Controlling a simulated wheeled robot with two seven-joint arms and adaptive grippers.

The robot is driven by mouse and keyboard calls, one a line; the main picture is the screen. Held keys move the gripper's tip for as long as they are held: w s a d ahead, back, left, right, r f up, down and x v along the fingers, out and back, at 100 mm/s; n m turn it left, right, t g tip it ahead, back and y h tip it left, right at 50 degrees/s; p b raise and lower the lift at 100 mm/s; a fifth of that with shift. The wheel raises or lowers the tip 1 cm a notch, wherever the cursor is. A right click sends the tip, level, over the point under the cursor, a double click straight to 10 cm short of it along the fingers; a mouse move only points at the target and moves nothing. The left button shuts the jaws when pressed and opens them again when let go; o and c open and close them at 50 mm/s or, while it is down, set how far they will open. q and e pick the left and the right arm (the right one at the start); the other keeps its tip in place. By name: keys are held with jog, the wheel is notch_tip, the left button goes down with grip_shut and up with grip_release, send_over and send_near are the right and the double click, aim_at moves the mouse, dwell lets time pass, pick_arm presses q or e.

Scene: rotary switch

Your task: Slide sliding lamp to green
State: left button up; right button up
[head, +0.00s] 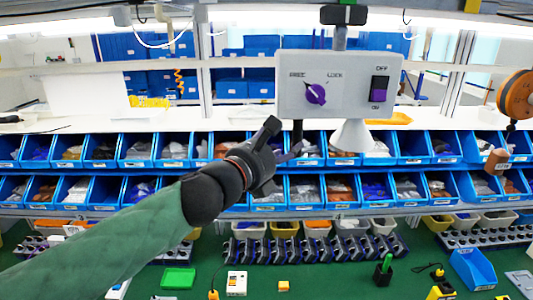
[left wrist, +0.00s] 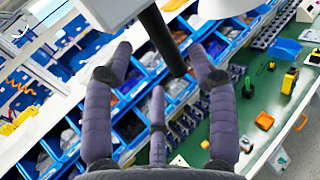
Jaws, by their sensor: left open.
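The sliding lamp (head: 290,100) is a pale box hanging from the overhead rail. It has a purple knob (head: 315,94) between FREE and LOCK, its exact setting hard to tell. It also has an ON/OFF rocker switch (head: 379,88), a white cone shade (head: 351,135) and a dark handle (head: 297,132). A green marker (head: 342,15) is on the rail above the lamp. My left gripper (head: 284,142) is open just left of and below the box. In the left wrist view the handle (left wrist: 165,38) reaches between its spread fingers (left wrist: 162,68), with no clear grip. My right gripper is out of view.
A yellow marker (head: 472,5) sits on the rail at the right. Blue bins (head: 136,160) fill two shelf rows behind and below the lamp. A green table (head: 330,275) with small parts is below. An orange reel (head: 516,95) hangs at the right.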

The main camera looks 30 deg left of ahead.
pick_arm(q)
jog(key=shift+s+a, duration=0.1)
jog(key=shift+s, duration=2.45)
jog(key=w+d+f+m+g+b, duration=0.25)
jog(key=w+f+m, duration=0.2)
jog(key=f, duration=0.95)
jog(key=w+d+f+m+g+b, duration=0.1)
jog(key=w+f+m+g+b, duration=0.4)
jog(key=f, duration=0.9)
jog(key=d+f+m+g+b, duration=0.25)
jog(key=f+m, duration=0.55)
jog(key=f, duration=2)
jog(key=s+d+f+m+g+b, duration=0.1)
jog(key=s+d+f+m, duration=0.15)
jog(key=f, duration=0.55)
jog(key=s+d+f+m+g+h+b, duration=0.1)
jog(key=s+d+f+m+g+b, duration=0.2)
jog(key=f, duration=0.5)
jog(key=s+d+f+m, duration=0.1)
jog(key=s+f+m, duration=0.25)
jog(key=f, duration=0.45)
jog(key=s+d+f+m+g+h+b, duration=0.2)
jog(key=s+d+f+m, duration=0.4)
jog(key=s+f, duration=0.6)
jog(key=shift+s+d+f+m+g+b, duration=0.2)
jog(key=shift+s+f+m+g+b, duration=0.15)
jog(key=shift+s+g+b, duration=0.5)
